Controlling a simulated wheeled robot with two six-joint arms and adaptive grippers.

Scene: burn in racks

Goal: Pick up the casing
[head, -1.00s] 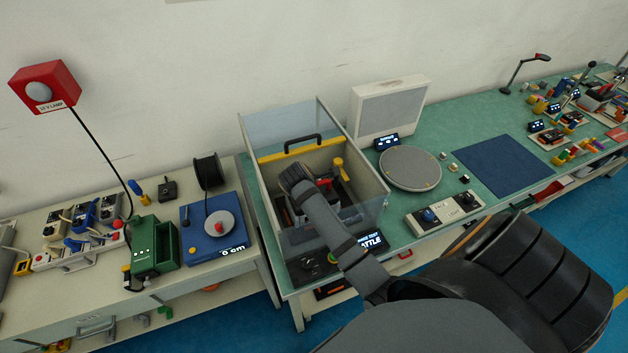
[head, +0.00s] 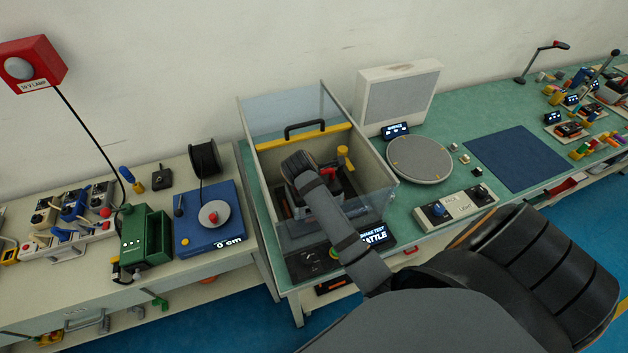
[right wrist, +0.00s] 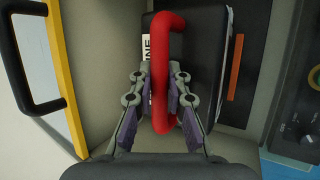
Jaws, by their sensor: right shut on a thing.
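The casing (right wrist: 205,55) is a dark box with a red handle (right wrist: 165,40) and a white label at its left side in the right wrist view. My right gripper (right wrist: 162,98) has a finger on each side of the red handle and is shut on it. In the head view my right arm reaches down into a clear-walled test box (head: 266,185). There the gripper and most of the casing are hidden behind my arm, with a bit of red (head: 328,172) showing. Whether the casing is off the box floor I cannot tell. My left gripper is out of view.
A blue reel unit (head: 209,228) stands on the left bench.

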